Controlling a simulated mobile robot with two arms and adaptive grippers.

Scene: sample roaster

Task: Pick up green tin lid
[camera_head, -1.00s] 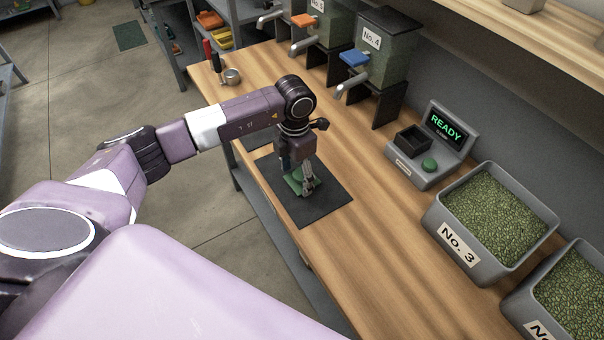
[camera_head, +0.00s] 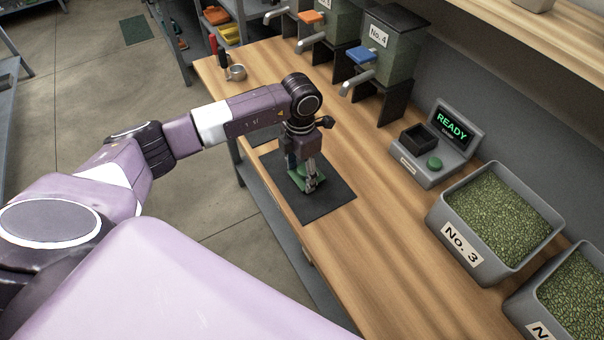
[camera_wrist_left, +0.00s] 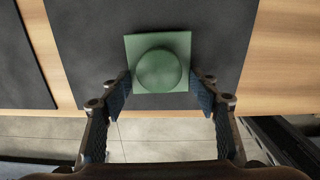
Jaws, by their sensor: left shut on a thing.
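The green tin lid (camera_head: 298,174) is a square plate with a round raised knob. In the head view it is at the dark mat on the bench, partly hidden by my left gripper (camera_head: 311,187). In the left wrist view the lid (camera_wrist_left: 183,42) shows from above, with its lower part between the two fingers of my left gripper (camera_wrist_left: 160,98). The gripper is shut on the lid, one finger at each side. What is under the lid, and whether it touches the mat, I cannot tell. My right gripper is in neither view.
The dark mat (camera_head: 325,205) lies near the bench's front edge. A READY device (camera_head: 432,150) and grey bins of green beans, one marked No. 3 (camera_head: 463,243), stand to the right. Dispensers (camera_head: 385,50) stand behind. A metal cup (camera_head: 236,72) is at the far end. Bare wood lies between.

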